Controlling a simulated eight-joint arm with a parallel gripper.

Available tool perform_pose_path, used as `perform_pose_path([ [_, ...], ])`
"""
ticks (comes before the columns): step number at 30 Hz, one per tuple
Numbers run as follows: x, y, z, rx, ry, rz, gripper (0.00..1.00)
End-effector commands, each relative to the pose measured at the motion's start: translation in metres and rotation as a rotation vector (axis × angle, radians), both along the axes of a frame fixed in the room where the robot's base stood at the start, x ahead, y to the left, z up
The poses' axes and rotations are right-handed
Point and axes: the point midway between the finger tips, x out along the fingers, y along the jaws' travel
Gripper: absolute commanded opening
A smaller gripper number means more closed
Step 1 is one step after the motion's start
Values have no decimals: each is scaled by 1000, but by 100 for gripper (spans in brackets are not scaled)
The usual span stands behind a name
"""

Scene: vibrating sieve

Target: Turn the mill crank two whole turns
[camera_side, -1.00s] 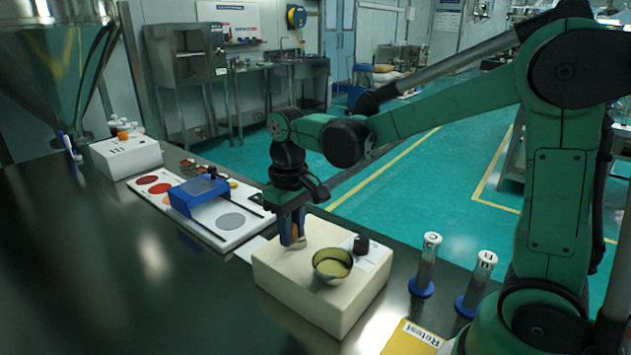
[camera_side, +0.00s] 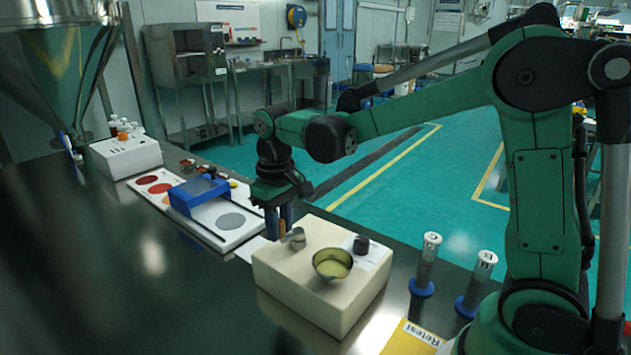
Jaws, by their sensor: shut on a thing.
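The mill is a cream box (camera_side: 300,295) on the dark bench. Its crank has a grey metal hub (camera_side: 297,239) on the box's top left and a brown upright handle (camera_side: 282,224). The fingers partly hide the handle and the crank arm. A metal bowl (camera_side: 332,264) with pale yellowish contents sits on the box's top, right of the hub.
A black knob (camera_side: 361,245) stands on the box behind the bowl. Two blue-based cylinders (camera_side: 425,270) stand to the right. A blue frame (camera_side: 198,195) and coloured discs lie on a white board at left. A yellow "Retest" card (camera_side: 415,338) lies in front.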

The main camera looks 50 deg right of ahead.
Motion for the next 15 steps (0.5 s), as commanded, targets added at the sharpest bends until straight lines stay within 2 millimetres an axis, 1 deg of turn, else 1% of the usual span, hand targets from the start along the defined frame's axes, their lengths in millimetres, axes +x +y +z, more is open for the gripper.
perform_pose_path([
  [8,2,0,0,3,-2,1,0],
  [15,13,-7,0,2,-2,-1,0],
])
